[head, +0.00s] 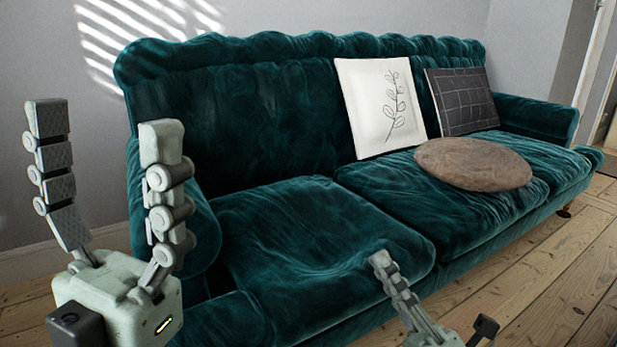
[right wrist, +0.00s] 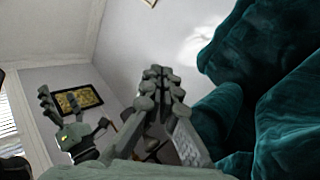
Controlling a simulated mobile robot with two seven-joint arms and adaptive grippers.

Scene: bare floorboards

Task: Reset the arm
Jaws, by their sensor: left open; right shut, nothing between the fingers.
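My left gripper (head: 105,150) is raised at the left of the head view, its two jointed fingers apart and pointing up. It is open and empty, in front of the sofa's left arm. It also shows at the left of the right wrist view (right wrist: 75,120). My right gripper (head: 382,262) is low in the middle of the head view, in front of the sofa's seat. In the right wrist view its fingertips (right wrist: 157,72) meet, with nothing between them. The lower part of the right gripper is cut off by the head view's bottom edge.
A teal velvet sofa (head: 290,225) fills the middle, close to both grippers. On it are a white leaf-pattern cushion (head: 370,110), a dark grid-pattern cushion (head: 462,100) and a round brown cushion (head: 473,163). Bare floorboards (head: 570,275) are clear at the right. A framed picture (right wrist: 78,100) hangs on the wall.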

